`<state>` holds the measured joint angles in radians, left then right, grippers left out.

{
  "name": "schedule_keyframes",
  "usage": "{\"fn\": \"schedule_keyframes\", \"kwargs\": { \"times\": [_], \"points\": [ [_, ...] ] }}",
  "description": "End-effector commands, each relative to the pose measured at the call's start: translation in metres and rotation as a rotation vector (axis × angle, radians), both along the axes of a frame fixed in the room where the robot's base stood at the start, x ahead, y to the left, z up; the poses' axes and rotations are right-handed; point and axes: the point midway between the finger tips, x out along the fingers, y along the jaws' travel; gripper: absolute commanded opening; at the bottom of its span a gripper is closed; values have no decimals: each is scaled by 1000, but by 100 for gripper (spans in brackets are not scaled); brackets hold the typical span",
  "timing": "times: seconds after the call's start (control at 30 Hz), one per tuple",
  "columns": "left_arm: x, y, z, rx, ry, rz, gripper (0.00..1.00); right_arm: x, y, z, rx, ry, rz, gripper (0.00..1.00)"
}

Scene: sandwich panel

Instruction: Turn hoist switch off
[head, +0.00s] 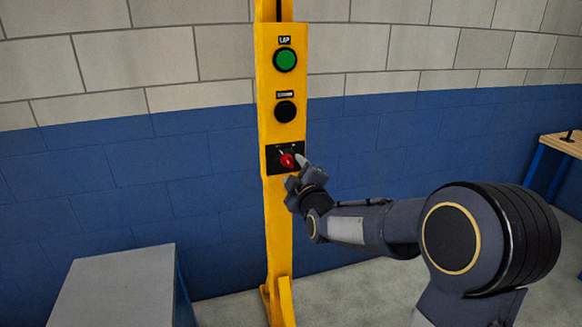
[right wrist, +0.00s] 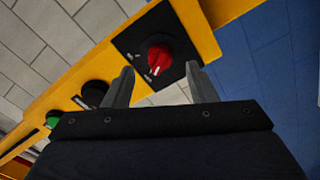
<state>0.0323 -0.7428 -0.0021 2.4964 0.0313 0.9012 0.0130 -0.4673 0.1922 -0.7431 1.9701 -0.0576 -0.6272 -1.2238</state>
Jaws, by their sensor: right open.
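The red rotary hoist switch (head: 287,160) sits on a black plate (head: 270,158) low on the yellow post (head: 278,220). In the right wrist view the red knob (right wrist: 159,57) shows beyond my fingertips, with a white mark on it. My right gripper (head: 296,172) is just in front of the switch, at its lower right in the head view. In the right wrist view my right gripper (right wrist: 158,78) is open and its two fingers stand apart on either side below the knob. I cannot tell whether they touch it. My left gripper is not in view.
A green button (head: 285,59) and a black button (head: 286,111) are above the switch on the post. A grey-topped table (head: 115,290) stands at lower left, and a wooden-topped bench (head: 563,144) at far right. A blue and white block wall is behind.

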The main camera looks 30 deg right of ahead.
Motion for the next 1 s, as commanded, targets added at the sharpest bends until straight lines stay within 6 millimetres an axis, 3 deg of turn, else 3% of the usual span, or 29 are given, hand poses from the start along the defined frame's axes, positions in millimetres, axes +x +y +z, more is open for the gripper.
{"fn": "schedule_keyframes", "kwargs": {
  "times": [0.23, 0.83, 1.0],
  "points": [
    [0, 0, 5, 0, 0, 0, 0, -32, 8, 1, 2, 0, 0, 52],
    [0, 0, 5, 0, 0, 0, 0, -36, 9, 0, 3, 1, 1, 52],
    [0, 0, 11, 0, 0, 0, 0, -53, 15, -11, 205, 71, 38, 52]
  ]
}}
